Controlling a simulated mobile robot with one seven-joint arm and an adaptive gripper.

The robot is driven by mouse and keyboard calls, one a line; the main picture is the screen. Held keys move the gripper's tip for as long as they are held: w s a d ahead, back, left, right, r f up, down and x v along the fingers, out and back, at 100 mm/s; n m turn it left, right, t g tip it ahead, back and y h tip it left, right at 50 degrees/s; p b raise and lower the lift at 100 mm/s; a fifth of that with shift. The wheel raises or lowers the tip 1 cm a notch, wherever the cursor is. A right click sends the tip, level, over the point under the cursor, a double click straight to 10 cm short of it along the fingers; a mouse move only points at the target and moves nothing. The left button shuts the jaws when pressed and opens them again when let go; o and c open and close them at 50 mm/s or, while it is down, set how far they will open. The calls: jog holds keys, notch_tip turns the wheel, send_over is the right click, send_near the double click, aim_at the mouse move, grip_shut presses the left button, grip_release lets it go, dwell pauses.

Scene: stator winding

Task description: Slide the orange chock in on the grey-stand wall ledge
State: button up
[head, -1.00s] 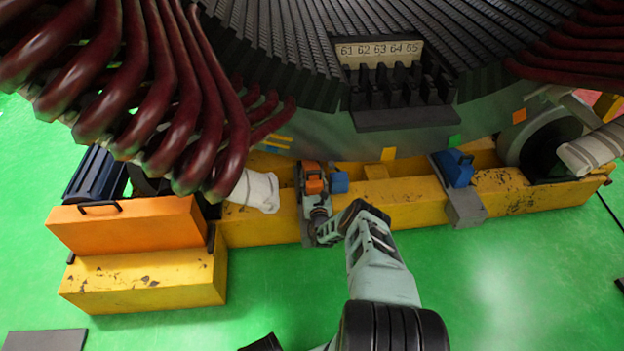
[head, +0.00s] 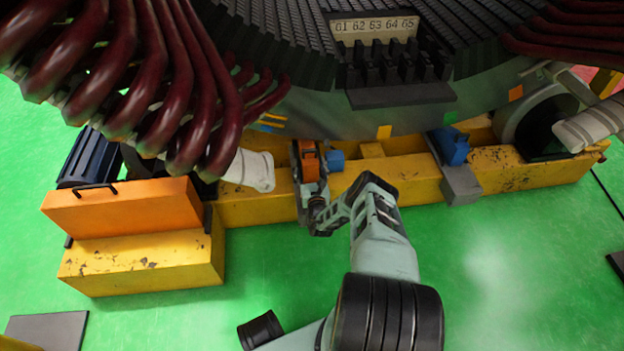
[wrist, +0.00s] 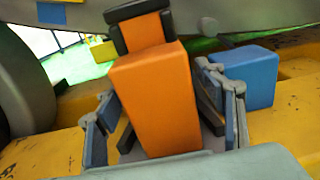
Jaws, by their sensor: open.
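The orange chock (head: 308,160) stands at the yellow beam, below the stator's rim, in the head view. In the wrist view the orange chock (wrist: 155,95) fills the middle, with a dark frame around its far, upper part. My gripper (wrist: 166,118) is open, one finger on each side of the chock, with gaps between. In the head view my gripper (head: 310,185) reaches the chock from the front. A grey stand (head: 460,185) with a blue block on it is at the right; any ledge behind the orange chock is hidden.
A blue block (head: 336,160) sits just right of the chock; it also shows in the wrist view (wrist: 248,76). The yellow beam (head: 410,190) runs across. Dark red coils (head: 215,130) hang at the upper left. An orange box (head: 120,210) stands left.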

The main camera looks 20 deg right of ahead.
aim_at(311, 174)
jog(key=v, duration=0.8)
